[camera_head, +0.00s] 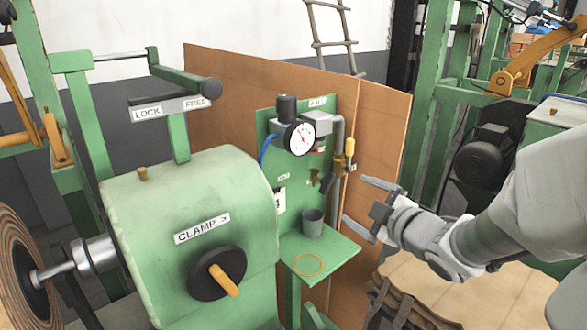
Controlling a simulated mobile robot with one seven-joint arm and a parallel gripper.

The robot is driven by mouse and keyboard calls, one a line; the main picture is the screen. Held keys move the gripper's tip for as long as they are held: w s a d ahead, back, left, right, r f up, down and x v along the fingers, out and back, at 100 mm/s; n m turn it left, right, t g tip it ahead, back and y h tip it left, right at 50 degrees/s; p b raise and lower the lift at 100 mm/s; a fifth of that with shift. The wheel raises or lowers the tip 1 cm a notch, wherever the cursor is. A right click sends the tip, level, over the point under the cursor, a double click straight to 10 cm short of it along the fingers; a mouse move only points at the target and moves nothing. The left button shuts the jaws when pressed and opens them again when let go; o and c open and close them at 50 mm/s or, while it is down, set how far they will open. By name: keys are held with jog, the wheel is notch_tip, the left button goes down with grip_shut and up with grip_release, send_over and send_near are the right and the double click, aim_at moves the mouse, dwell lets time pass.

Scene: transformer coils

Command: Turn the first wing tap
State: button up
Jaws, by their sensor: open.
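A small brass-coloured fitting that looks like a wing tap (313,177) sits on the green upright panel (268,118), below the pressure gauge. A darker fitting is close to its right, and both are too small to make out clearly. I cannot tell which is the first tap. My gripper (368,207) is right of the panel, open and empty, its fingers pointing left towards the panel. It appears apart from the fittings and touches nothing that I can see.
A white-faced gauge (299,137) and a grey pipe with a yellow-handled valve (349,148) are on the panel. A green clamp machine (187,205) fills the left foreground.

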aim_at(330, 185)
jog(key=x, duration=1.3)
jog(key=shift+w+a, duration=0.15)
jog(key=shift+w, duration=0.15)
jog(key=shift+c, duration=0.2)
jog(key=c, duration=1.3)
